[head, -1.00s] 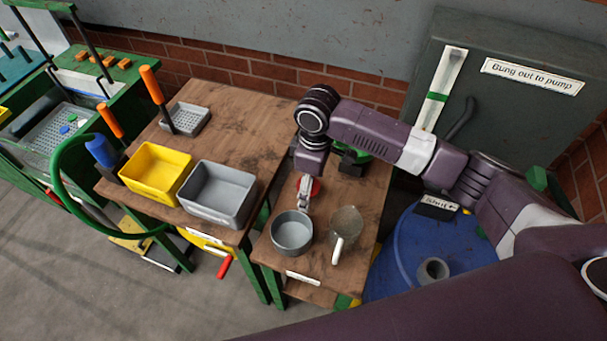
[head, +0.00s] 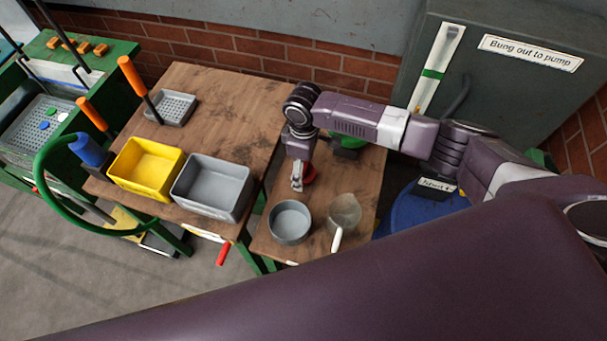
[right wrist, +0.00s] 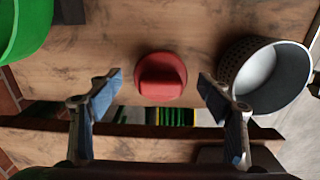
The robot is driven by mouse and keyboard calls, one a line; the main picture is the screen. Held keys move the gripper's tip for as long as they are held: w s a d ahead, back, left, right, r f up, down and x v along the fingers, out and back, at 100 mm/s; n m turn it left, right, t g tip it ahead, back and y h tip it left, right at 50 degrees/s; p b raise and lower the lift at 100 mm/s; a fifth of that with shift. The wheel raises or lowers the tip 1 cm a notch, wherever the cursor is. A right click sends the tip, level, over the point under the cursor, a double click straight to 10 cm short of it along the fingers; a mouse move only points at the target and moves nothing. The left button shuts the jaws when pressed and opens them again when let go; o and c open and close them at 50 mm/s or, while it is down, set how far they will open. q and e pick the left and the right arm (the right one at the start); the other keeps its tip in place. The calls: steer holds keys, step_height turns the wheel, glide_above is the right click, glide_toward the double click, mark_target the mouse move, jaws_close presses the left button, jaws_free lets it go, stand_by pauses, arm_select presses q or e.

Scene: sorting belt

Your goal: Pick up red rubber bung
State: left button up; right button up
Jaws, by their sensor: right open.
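The red rubber bung (head: 309,174) sits on the small wooden table behind the grey round pot, partly hidden by my right gripper (head: 297,183). In the right wrist view the bung (right wrist: 161,76) has a wide round base and a raised block on top. It lies between the fingertips of my open right gripper (right wrist: 161,84), with a gap on each side. The fingers do not touch it in that view. My left gripper is not in view.
The grey pot (head: 290,222) and a clear jug (head: 344,212) stand close in front of the bung. A green object (head: 347,141) is behind it. Yellow (head: 146,169) and grey (head: 212,188) bins stand on the larger table at left.

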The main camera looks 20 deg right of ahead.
steer(key=c, duration=1.6)
steer(key=shift+c, duration=0.2)
steer(key=shift+r, duration=0.1)
